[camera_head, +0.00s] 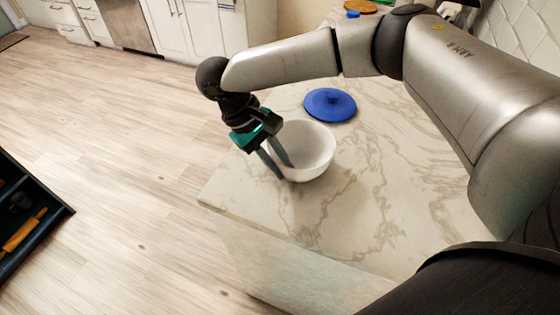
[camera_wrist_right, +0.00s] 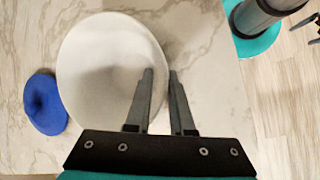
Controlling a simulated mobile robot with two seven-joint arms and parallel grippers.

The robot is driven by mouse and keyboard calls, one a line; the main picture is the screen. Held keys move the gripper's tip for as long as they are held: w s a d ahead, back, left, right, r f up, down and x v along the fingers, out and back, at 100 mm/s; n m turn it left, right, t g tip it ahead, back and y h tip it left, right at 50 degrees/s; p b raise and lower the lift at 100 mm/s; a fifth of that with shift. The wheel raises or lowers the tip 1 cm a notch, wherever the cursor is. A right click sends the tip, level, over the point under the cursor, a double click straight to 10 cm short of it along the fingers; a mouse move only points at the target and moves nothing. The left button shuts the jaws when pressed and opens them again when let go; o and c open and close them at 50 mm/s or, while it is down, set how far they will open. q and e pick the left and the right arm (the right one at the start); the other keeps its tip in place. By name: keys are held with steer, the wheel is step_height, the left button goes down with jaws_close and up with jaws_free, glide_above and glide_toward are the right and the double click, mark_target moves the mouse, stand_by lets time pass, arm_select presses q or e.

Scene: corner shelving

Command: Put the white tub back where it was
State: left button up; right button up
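The white tub (camera_head: 309,150) is a round, empty bowl standing upright at the left edge of the marble counter. My right gripper (camera_head: 284,170) reaches down over its left wall. One finger is inside the tub and the other outside, close together around the wall. In the right wrist view, the tub (camera_wrist_right: 100,70) fills the left half. The fingers (camera_wrist_right: 161,73) show on both sides of its rim with only a narrow gap. Whether the tub's base touches the counter is hard to tell. My left gripper is not in the head view.
A blue round lid (camera_head: 330,104) lies on the marble counter (camera_head: 390,190) behind the tub. A blue object and an orange-brown round board (camera_head: 360,6) are at the far end. A dark shelf with an orange rolling pin (camera_head: 24,231) stands at left. The counter's front right is clear.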

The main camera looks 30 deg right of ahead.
steer(key=shift+o, duration=0.8)
steer(key=shift+r, duration=0.1)
steer(key=p+v, duration=0.1)
steer(key=v, duration=1.1)
